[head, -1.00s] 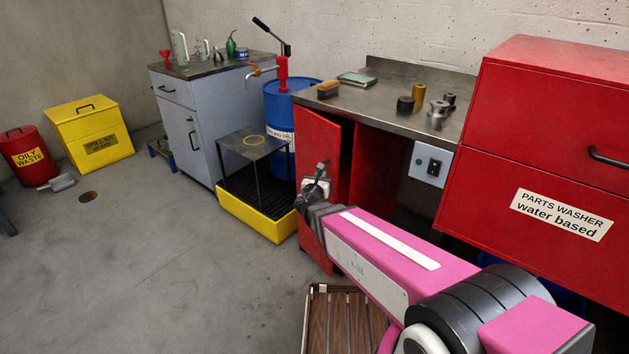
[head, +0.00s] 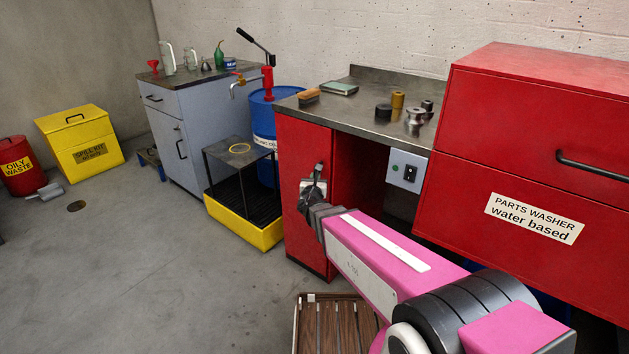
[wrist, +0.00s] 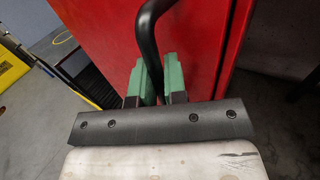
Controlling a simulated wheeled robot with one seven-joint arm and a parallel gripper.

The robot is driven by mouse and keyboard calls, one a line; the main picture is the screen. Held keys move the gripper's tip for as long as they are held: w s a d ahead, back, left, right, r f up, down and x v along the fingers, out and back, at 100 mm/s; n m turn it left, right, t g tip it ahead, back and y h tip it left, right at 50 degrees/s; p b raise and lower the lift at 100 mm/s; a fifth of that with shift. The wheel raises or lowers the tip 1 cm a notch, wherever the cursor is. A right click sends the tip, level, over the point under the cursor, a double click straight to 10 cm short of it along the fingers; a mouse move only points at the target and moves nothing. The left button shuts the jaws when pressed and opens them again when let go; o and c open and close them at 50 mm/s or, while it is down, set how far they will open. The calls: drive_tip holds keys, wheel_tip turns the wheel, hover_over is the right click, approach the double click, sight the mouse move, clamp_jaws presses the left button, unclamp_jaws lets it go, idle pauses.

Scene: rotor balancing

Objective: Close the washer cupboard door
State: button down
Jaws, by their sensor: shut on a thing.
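The red washer cupboard door (head: 300,150) is under the left end of the steel bench. In the head view it looks flush with the cupboard, with no dark gap at its edge. It also fills the middle of the wrist view (wrist: 105,35). My gripper (wrist: 160,85) has green fingertips, one on each side of the door's black bar handle (wrist: 148,35), and is shut on it. In the head view my gripper (head: 316,178) is against the door front; my wrist partly hides the handle there.
The steel bench top (head: 358,112) holds several metal parts, a brush and a green book. The red parts washer (head: 540,130) stands at right. A yellow spill tray (head: 240,226) is left of the cupboard. A slatted wooden platform (head: 335,325) lies in front.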

drive_tip(key=shift+w+d, duration=0.15)
drive_tip(key=c, duration=1.2)
unclamp_jaws()
drive_tip(key=shift+s+a, duration=0.2)
drive_tip(key=shift+s, duration=1.6)
drive_tip(key=shift+s+a, duration=0.15)
drive_tip(key=shift+s, duration=1.6)
drive_tip(key=shift+s+a, duration=0.2)
drive_tip(key=shift+s, duration=1.6)
drive_tip(key=s+d+f+m+g+h, duration=0.15)
drive_tip(key=d+m+g+h, duration=0.25)
drive_tip(key=d+m, duration=0.5)
drive_tip(key=d+f+m+g+h, duration=0.3)
drive_tip(key=d+m+g, duration=0.2)
drive_tip(key=d+m, duration=0.35)
drive_tip(key=s+f+m+g+y, duration=0.1)
drive_tip(key=s+m+g+y, duration=0.1)
drive_tip(key=m, duration=0.3)
drive_tip(key=s+d+f+m+g+y, duration=0.1)
drive_tip(key=s+f+m+g+y, duration=0.1)
drive_tip(key=m, duration=0.4)
drive_tip(key=s+d+f+m+g+y, duration=0.1)
drive_tip(key=s+m+g+y, duration=0.3)
drive_tip(key=m+g, duration=0.1)
drive_tip(key=shift+d+f+m+y, duration=0.2)
drive_tip(key=shift+f+m+y, duration=0.2)
drive_tip(key=shift+m, duration=0.25)
